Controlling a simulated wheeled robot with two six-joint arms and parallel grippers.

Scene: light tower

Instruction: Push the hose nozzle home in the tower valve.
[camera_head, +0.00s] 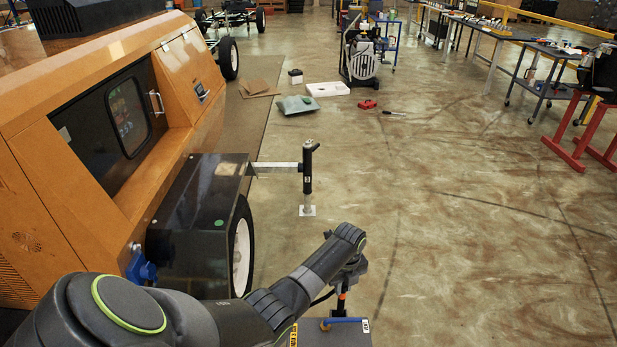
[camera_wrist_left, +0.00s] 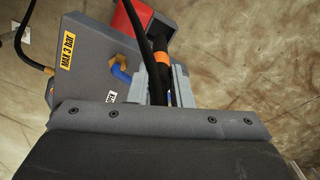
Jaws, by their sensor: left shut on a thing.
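My left gripper (camera_head: 346,277) reaches in from the left and points down over a grey box at the bottom of the head view. It is shut on the hose nozzle (camera_head: 341,298), a dark piece with an orange band. The nozzle and band also show in the left wrist view (camera_wrist_left: 160,60), between the grey fingers (camera_wrist_left: 157,80). A black hose runs up beside it. A blue-handled valve (camera_head: 346,320) sits on the grey box, very close to the nozzle; its blue lever also shows in the wrist view (camera_wrist_left: 121,74). Whether the nozzle is seated is hidden. My right gripper is out of view.
The grey box (camera_wrist_left: 96,50) carries a yellow "MAX 3 BAR" label, with a red part (camera_wrist_left: 130,18) beyond it. An orange machine (camera_head: 100,120) with a black fender and wheel stands at left. A black post (camera_head: 308,170) stands ahead. Floor to the right is open.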

